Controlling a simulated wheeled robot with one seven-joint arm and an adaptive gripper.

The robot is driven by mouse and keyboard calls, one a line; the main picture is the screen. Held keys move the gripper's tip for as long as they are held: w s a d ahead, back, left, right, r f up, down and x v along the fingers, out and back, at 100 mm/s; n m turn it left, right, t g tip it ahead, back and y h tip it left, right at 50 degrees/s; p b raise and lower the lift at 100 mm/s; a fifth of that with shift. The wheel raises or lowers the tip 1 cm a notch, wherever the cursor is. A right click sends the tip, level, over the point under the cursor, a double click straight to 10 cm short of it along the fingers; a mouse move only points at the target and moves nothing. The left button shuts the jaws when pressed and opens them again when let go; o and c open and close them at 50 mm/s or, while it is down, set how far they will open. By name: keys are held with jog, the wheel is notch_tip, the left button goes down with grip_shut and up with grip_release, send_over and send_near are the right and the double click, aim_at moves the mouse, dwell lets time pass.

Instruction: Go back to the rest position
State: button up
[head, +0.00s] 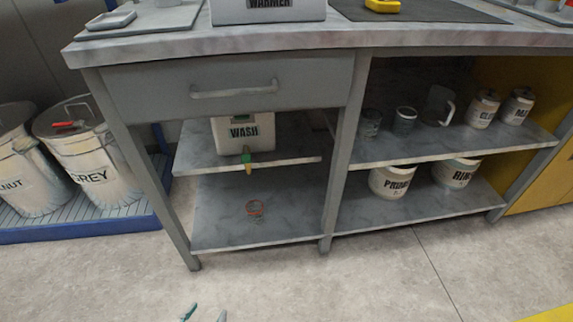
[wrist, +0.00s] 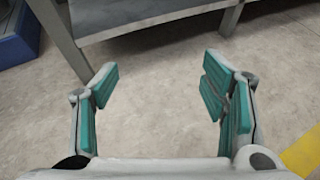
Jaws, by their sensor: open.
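My gripper (head: 205,316) shows only as its fingertips at the bottom edge of the head view, in front of the workbench and over the floor. In the wrist view my gripper (wrist: 160,85) is open, its teal finger pads wide apart. Nothing is between the pads but bare floor. The rest of my arm is out of the head view.
The grey workbench (head: 345,165) stands ahead, its drawer (head: 230,85) shut. Its shelves hold a WASH container (head: 243,132), pots and jars. Labelled buckets (head: 90,155) stand on a blue pallet (head: 90,228) at left. The floor (head: 370,275) in front is clear.

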jog(key=w+d+r+m+g+h, duration=0.25)
jog(key=w+r, duration=0.25)
jog(key=r, duration=0.3)
jog(key=w+d+r+m+g+h, duration=0.1)
jog(key=w+d+r+m, duration=0.25)
jog(key=r, duration=0.45)
jog(key=w+d+r+m+g+h, duration=0.1)
jog(key=w+d+r+m+h, duration=0.1)
jog(key=w+r+m, duration=0.5)
jog(key=d+r+m+g, duration=0.6)
jog(key=d+r, duration=1.3)
jog(key=r, duration=0.1)
jog(key=s+d+r+m+g+y, duration=0.2)
jog(key=s+d+r+m, duration=0.2)
jog(key=s+d, duration=0.25)
jog(key=s+d+r+m+g+y, duration=0.1)
jog(key=s+d+r+m+g, duration=0.1)
jog(key=s+d+r+m, duration=0.45)
jog(key=s+d+f+m+t+y, duration=0.1)
jog(key=s+d+m+y, duration=0.15)
jog(key=s, duration=0.45)
jog(key=s+d+f+m+t+y, duration=0.1)
jog(key=s+m+y, duration=0.15)
jog(key=s, duration=0.35)
notch_tip(320, 180, up, 37)
jog(key=t+p, duration=0.3)
jog(key=p, duration=3.2)
jog(key=shift+r+n+p, duration=0.15)
jog(key=shift+n+p, duration=0.2)
jog(key=shift+n, duration=0.1)
